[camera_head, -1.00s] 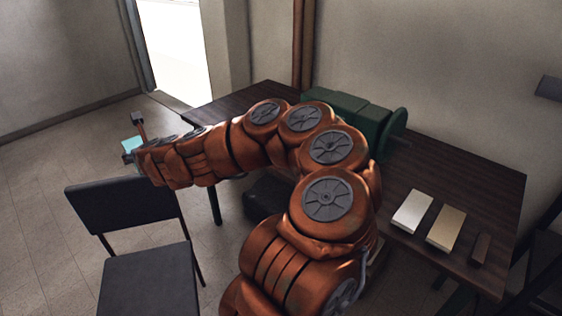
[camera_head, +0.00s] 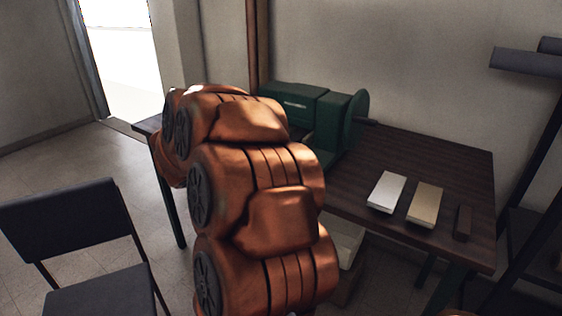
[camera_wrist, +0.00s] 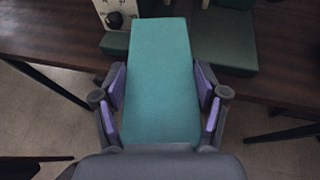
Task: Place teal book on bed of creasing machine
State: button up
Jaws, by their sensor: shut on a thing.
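In the wrist view the teal book (camera_wrist: 162,85) lies lengthwise between the fingers of my gripper (camera_wrist: 162,105), which is shut on it with purple pads at both sides. The book's far end overlaps the green creasing machine in the picture. The machine's flat green bed (camera_wrist: 228,42) shows to the right of the book, at the table edge. In the head view the dark green creasing machine (camera_head: 300,105) stands on the back left of the table. My orange arm hides my gripper, the book and part of the machine there.
A dark wooden table (camera_head: 440,155) holds a white block (camera_head: 387,191), a tan block (camera_head: 425,204) and a small brown block (camera_head: 463,222) on its right. A black chair (camera_head: 75,235) stands at left. A dark rack (camera_head: 535,190) stands at right.

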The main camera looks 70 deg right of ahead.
jog(key=s+d+f+m+g+b, duration=0.1)
jog(key=s+d+m+g+b, duration=0.15)
jog(key=s, duration=0.45)
jog(key=shift+g, duration=0.25)
jog(key=w+d+p, duration=0.1)
jog(key=d, duration=0.4)
jog(key=w+d+f+p, duration=0.1)
jog(key=d+p, duration=0.1)
jog(key=d, duration=0.3)
jog(key=w+d+p, duration=0.1)
jog(key=d+p, duration=0.1)
jog(key=d, duration=0.3)
jog(key=shift+w+f, duration=0.15)
jog(key=shift+f, duration=0.05)
jog(key=shift+f+p, duration=0.4)
jog(key=shift+f, duration=1.4)
jog(key=shift+f, duration=0.15)
jog(key=o, duration=1.2)
jog(key=shift+o, duration=0.2)
jog(key=v, duration=0.4)
jog(key=b+v, duration=0.1)
jog(key=v, duration=0.3)
jog(key=b+v, duration=0.1)
jog(key=v, duration=0.3)
jog(key=shift+r, duration=0.35)
